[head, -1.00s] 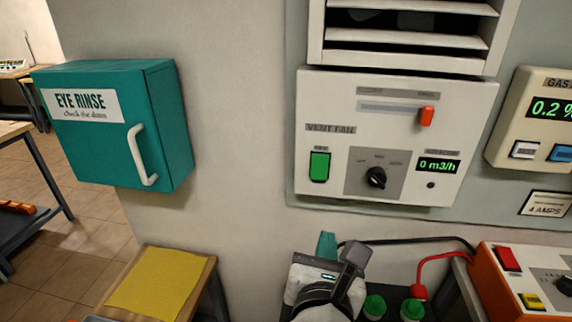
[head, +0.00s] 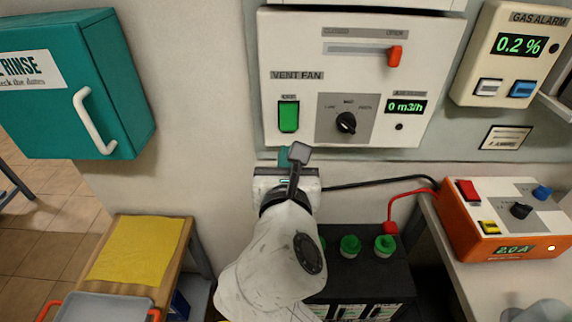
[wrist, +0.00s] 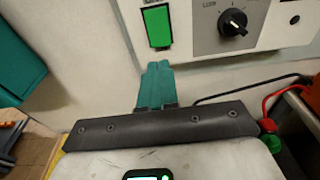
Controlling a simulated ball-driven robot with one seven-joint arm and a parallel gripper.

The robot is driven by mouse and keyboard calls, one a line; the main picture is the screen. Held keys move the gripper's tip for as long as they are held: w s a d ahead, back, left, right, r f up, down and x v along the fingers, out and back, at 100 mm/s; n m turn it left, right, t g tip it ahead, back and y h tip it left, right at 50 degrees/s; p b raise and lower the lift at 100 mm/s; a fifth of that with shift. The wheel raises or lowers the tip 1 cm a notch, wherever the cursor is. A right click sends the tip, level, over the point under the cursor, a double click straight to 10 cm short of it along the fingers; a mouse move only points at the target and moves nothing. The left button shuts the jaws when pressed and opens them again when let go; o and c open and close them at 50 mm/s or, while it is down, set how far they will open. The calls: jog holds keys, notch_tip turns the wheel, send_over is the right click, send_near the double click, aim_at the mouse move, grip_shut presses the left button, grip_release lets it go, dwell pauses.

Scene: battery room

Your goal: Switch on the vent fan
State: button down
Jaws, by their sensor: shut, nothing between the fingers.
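The vent fan panel (head: 440,75) is a white wall box with a green rocker switch (head: 288,116), a black rotary knob (head: 346,123), a red-orange slider (head: 395,56) at the right end of its slot, and a display (head: 405,107) reading 0 m3/h. My gripper (head: 284,155) is shut and empty, just below the green switch and apart from it. In the wrist view the teal fingertips (wrist: 157,68) are together below the green switch (wrist: 158,26), with the knob (wrist: 232,22) to the right.
A teal eye rinse cabinet (head: 125,85) hangs at left. A gas alarm (head: 512,50) reads 0.2 %. A black battery (head: 365,275) with green caps stands below, wired by black and red cables to an orange charger (head: 465,225). A yellow cloth (head: 135,250) lies on a low table.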

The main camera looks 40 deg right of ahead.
aim_at(288, 127)
jog(key=x, duration=0.8)
jog(key=shift+p, duration=0.4)
jog(key=shift+w+d+f, duration=0.1)
jog(key=shift+w+d, duration=0.1)
jog(key=shift+w, duration=0.05)
jog(key=shift+d+f+b, duration=0.15)
jog(key=shift+f+b, duration=0.1)
jog(key=shift+b, duration=0.1)
jog(key=shift+w+r, duration=0.1)
jog(key=shift+r, duration=0.1)
